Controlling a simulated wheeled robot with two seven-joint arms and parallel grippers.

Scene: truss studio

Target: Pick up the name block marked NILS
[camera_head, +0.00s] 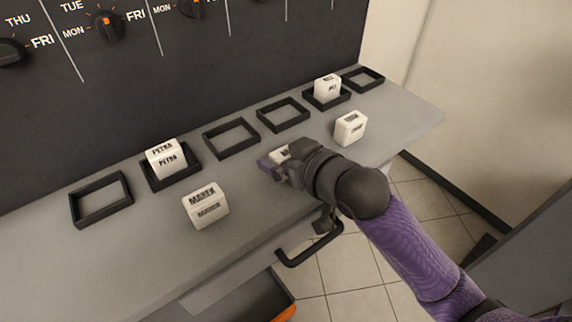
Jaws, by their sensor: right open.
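My right gripper (271,168) is low over the middle of the counter, its arm coming in from the right. It is open, and its wrist covers much of the view there. A white block (279,154) shows partly at the gripper, mostly hidden; its marking is not readable, and I cannot tell whether the fingers touch it. Another white block (350,127) stands to the right on the bare counter, its lettering too small to read. A further block (327,88) sits in a black frame, also too small to read surely. I cannot confirm which is NILS. My left gripper is not in view.
A PETRA block (167,159) sits in a black frame; a MARTA block (206,205) stands on the grey counter (110,262). Several empty black frames (231,138) line the back. A dark panel with dials (108,25) rises behind. A black handle (310,247) juts out at the front.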

